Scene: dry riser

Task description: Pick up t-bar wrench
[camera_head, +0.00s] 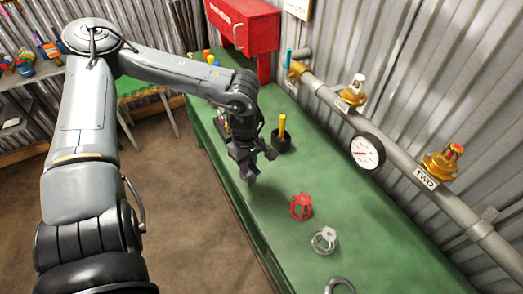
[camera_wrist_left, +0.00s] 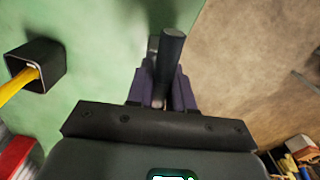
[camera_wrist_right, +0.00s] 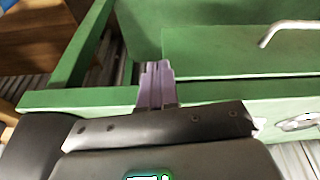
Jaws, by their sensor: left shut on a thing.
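My left gripper (camera_head: 247,168) is low over the near edge of the green bench. In the left wrist view, its purple fingers (camera_wrist_left: 162,92) are shut on a dark round bar, which I take to be the t-bar wrench (camera_wrist_left: 170,58). The bar rises between the fingers, and the rest of the wrench is largely hidden. In the head view the wrench is hard to make out behind the gripper. My right gripper (camera_wrist_right: 155,85) shows only in the right wrist view, with its fingers together and nothing visible between them, in front of a green drawer unit.
A black holder with a yellow-handled tool (camera_head: 282,130) stands beside the left gripper. A red valve wheel (camera_head: 301,207) and a grey one (camera_head: 324,240) lie on the green bench (camera_head: 350,215). A pipe with a gauge (camera_head: 367,151) and brass valves runs along the back. A red box (camera_head: 245,25) stands at the far end.

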